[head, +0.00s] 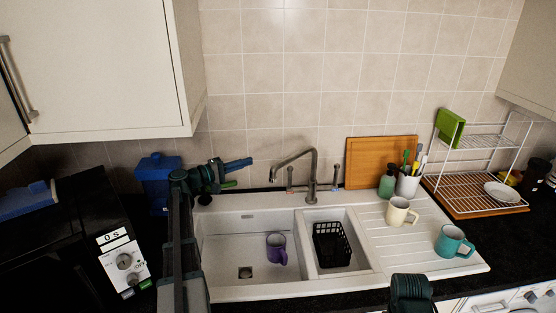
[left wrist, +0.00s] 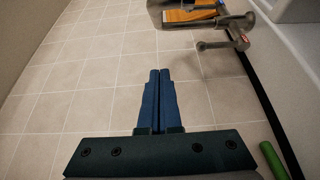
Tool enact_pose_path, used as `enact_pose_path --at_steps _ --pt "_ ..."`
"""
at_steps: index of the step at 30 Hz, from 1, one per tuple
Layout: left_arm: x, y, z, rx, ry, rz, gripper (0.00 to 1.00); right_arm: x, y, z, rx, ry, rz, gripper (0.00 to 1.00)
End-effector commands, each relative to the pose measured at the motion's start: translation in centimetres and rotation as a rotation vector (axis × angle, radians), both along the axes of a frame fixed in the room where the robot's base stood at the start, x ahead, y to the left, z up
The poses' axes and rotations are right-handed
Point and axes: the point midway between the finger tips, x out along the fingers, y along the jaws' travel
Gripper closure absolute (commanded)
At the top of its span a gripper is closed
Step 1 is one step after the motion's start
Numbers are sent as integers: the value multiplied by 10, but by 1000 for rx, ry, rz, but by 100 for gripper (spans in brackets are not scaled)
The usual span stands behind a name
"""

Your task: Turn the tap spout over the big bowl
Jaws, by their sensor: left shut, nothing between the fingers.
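The grey metal tap (head: 312,182) stands at the back rim of the sink. Its spout (head: 292,160) points left in the head view, with its tip near the back edge of the big bowl (head: 222,252); I cannot tell how far the tip reaches over it. The big bowl is the left basin. My left gripper (head: 250,160) is shut and empty, left of the spout tip and apart from it. In the left wrist view its blue fingers (left wrist: 157,100) are together, with part of the tap (left wrist: 235,22) at upper right. My right gripper's fingers are not visible.
A purple mug (head: 276,248) lies in the big bowl. A black basket (head: 331,244) sits in the small bowl. Cream (head: 398,212) and teal (head: 452,242) mugs stand on the drainer. An orange-brown board (head: 375,160) leans behind. A wall cupboard (head: 95,70) hangs above left.

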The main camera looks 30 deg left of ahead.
Motion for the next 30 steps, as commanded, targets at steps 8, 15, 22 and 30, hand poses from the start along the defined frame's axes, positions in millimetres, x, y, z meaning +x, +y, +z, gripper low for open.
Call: enact_pose_path --at_steps 8,15,22,30 --pt "13 -7 0 -2 -1 -1 100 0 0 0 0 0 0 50" --pt "55 -29 0 0 -1 -2 100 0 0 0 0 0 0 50" --pt "92 -51 0 0 -1 -1 100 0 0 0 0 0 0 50" --pt "78 -83 0 0 -1 1 100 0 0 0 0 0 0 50"
